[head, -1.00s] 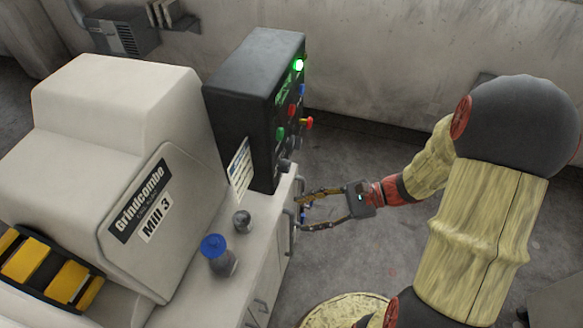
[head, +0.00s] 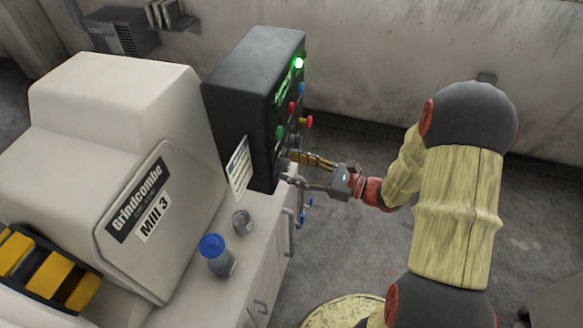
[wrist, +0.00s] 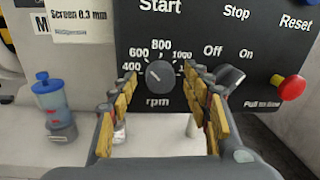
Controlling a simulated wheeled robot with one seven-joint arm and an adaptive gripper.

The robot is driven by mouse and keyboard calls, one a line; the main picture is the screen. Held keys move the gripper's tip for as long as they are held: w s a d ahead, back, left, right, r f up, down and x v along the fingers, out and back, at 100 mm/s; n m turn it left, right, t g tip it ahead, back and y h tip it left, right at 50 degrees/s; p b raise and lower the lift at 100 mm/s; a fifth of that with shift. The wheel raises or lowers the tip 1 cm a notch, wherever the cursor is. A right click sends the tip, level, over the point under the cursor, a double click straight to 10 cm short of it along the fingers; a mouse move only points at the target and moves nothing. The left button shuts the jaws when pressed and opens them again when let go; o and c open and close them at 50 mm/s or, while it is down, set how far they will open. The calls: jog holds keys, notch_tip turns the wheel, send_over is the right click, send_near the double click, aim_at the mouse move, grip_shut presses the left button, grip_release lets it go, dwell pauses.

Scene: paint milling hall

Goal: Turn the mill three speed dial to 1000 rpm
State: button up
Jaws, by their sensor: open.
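The mill three speed dial (wrist: 160,73) is a dark round knob above the word rpm, with 400, 600, 800 and 1000 around it. Its mark seems to point up and left, roughly between 600 and 800, but it is small. My gripper (wrist: 161,80) is open, its yellow-padded fingers to the left and right of the dial. I cannot tell whether they touch it. The right finger partly covers the scale past 1000. In the head view my gripper (head: 290,167) is at the lower part of the black control panel (head: 238,120) on the machine marked Mill 3 (head: 155,230).
An Off/On selector knob (wrist: 231,76) is close by the right finger. A red pull knob on a yellow base (wrist: 291,87) sticks out farther right. A blue-lidded jar (head: 216,258) and a small grey-lidded jar (head: 242,222) stand on the counter. Cabinet handles are below.

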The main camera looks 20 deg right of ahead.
jog(key=shift+w+a, duration=0.3)
jog(key=shift+a, duration=0.05)
jog(key=c, duration=0.4)
jog(key=c, duration=0.7)
jog(key=shift+c, duration=0.3)
